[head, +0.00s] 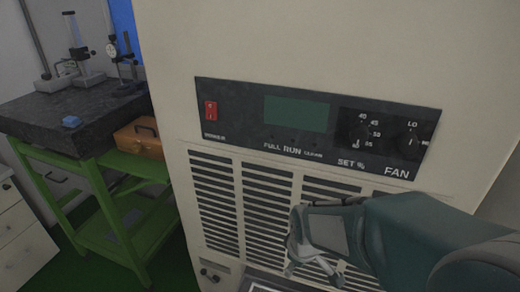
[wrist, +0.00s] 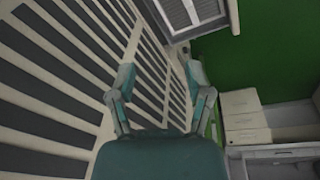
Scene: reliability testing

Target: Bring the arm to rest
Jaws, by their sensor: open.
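My gripper (head: 300,248) is at the lower right of the head view, in front of the slatted vents of a large cream cabinet (head: 300,40). My teal arm reaches in from the right edge. In the wrist view the gripper (wrist: 160,82) has its two fingers spread apart with nothing between them. The vent slats (wrist: 60,60) lie close on the left side of that view. I cannot tell whether any finger touches the cabinet.
The cabinet's black control panel (head: 310,125) has a red switch, a display and knobs. A green stand (head: 110,165) at left bears a dark slab with instruments and an orange box (head: 140,138). White drawers (head: 20,235) stand far left. Green floor (wrist: 255,65) shows clear.

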